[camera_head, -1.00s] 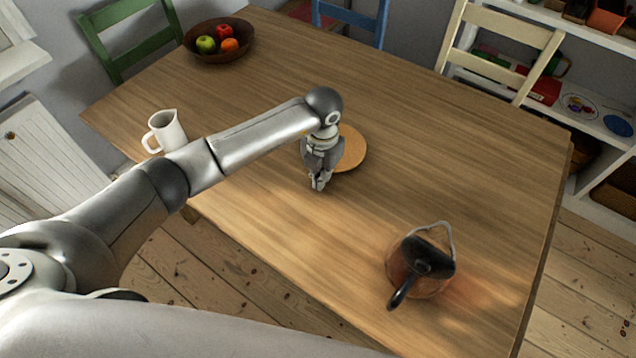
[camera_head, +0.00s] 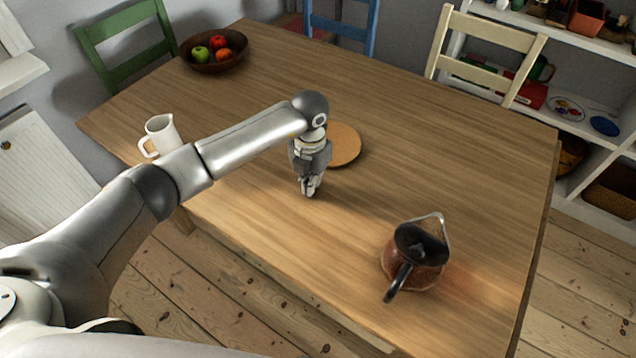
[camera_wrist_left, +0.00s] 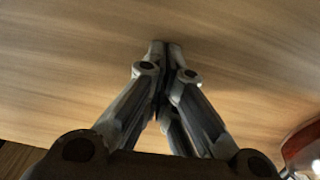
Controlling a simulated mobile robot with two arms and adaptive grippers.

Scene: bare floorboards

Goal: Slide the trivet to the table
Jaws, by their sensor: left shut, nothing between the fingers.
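The trivet, a round light-brown disc (camera_head: 345,146), lies flat on the wooden table (camera_head: 440,150), left of its middle. My left arm partly covers its left side in the head view. My left gripper (camera_head: 309,191) points down just in front of the trivet, close to the tabletop, with its fingers shut and empty. In the left wrist view the fingertips (camera_wrist_left: 166,46) are together over bare wood, and the trivet does not show there. I cannot tell whether the tips touch the table. My right gripper is not in view.
A copper kettle (camera_head: 420,268) with a dark handle stands at the front right; part of something reddish shows at the wrist view's right edge. A white jug (camera_head: 162,134) stands at the left edge, a fruit bowl (camera_head: 214,63) at the far left. Chairs surround the far side.

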